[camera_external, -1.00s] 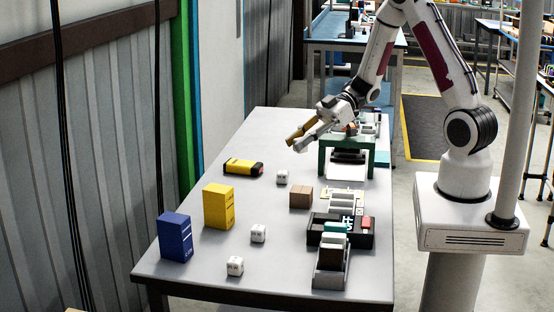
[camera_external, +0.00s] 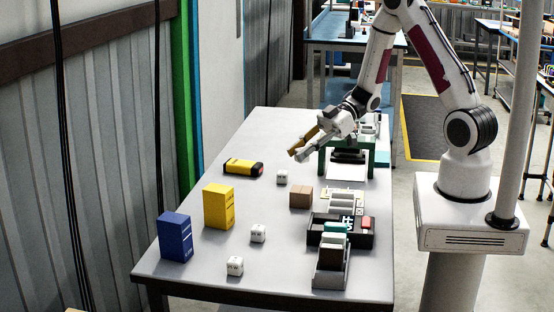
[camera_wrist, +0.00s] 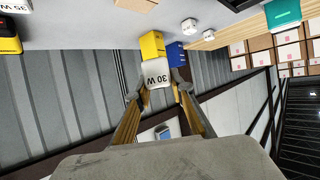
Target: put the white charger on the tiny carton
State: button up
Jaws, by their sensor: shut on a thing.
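My gripper (camera_external: 297,154) hangs above the far part of the table. In the wrist view my gripper (camera_wrist: 157,88) is shut on a white charger (camera_wrist: 157,74) marked "30 W", held between the fingertips. In the external view the held charger is hard to tell from the fingers. A small brown carton (camera_external: 301,196) sits on the table below the gripper, nearer the camera; it is the smallest carton I see. A taller yellow carton (camera_external: 218,206) and blue carton (camera_external: 175,237) stand upright at the left.
Other white cubes lie on the table: one near the brown carton (camera_external: 282,177) and two nearer the front (camera_external: 258,233) (camera_external: 235,266). A yellow-black case (camera_external: 243,167) lies at the left. A green stand (camera_external: 362,144), black tray (camera_external: 361,240) and grey holder (camera_external: 330,278) line the right side.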

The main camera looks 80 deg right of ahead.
aim_at(301, 163)
jog(key=shift+f, duration=2)
jog(key=shift+f, duration=0.1)
jog(key=shift+f, duration=2)
jog(key=o, duration=1.1)
jog(key=shift+f, duration=0.1)
jog(key=shift+v, duration=0.95)
jog(key=v, duration=1)
